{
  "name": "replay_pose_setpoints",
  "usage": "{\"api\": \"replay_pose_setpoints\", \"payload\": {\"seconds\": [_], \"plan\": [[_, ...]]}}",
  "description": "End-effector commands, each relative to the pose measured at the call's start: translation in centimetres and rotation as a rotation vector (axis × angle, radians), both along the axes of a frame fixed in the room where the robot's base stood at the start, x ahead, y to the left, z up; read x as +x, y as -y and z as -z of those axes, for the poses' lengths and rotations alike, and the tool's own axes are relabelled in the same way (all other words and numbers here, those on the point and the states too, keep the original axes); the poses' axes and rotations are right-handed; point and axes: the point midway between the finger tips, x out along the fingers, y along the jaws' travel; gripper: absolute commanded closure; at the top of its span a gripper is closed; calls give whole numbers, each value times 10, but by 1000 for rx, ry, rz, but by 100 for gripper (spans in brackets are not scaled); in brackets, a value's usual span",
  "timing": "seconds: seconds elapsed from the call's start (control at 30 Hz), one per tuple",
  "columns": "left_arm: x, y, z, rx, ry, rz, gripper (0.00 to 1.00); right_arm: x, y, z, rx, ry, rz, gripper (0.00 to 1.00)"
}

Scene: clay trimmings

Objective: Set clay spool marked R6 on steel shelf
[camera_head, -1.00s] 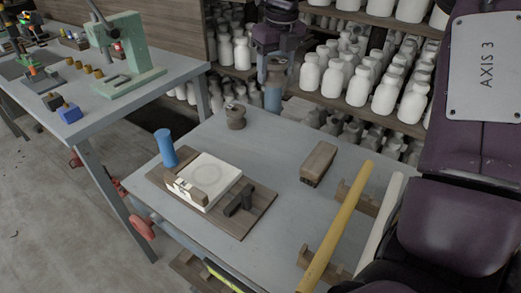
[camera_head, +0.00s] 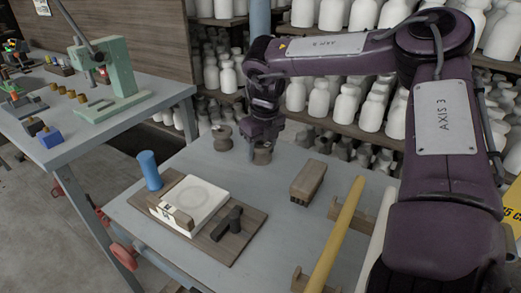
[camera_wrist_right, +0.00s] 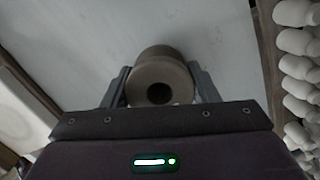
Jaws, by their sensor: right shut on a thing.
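My right gripper (camera_head: 262,140) is shut on a brown-grey clay spool (camera_head: 262,155) at the back edge of the grey worktop (camera_head: 180,160). In the right wrist view the spool (camera_wrist_right: 162,78) sits between the two fingers, its round hole facing the camera. It is low over the grey surface; I cannot tell whether it touches. A second, similar spool (camera_head: 222,139) stands just left of it. No R6 marking is legible on either spool. My left gripper is not in view.
A wooden board (camera_head: 240,235) holds a white slab (camera_head: 200,207), with a blue cylinder (camera_head: 149,170) beside it. A wooden block (camera_head: 308,179) and a yellow rod (camera_head: 335,235) lie to the right. Racks of white bottles (camera_head: 345,105) stand close behind the gripper.

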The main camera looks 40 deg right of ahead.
Motion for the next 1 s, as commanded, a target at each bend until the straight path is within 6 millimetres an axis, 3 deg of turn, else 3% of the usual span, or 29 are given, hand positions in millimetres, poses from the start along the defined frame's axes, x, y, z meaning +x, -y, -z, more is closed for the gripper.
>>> {"api": "replay_pose_setpoints", "payload": {"seconds": [0.4,0.43,0.57,0.87,1.0], "plan": [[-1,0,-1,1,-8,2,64,1,0,4,-1,4,-1,76],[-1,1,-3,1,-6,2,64,1,0,4,0,3,-1,42],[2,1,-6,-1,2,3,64,1,0,3,0,3,-1,25],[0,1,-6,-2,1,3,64,1,0,2,0,3,0,24],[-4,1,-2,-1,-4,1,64,0,0,-9,-1,5,-1,24]]}}
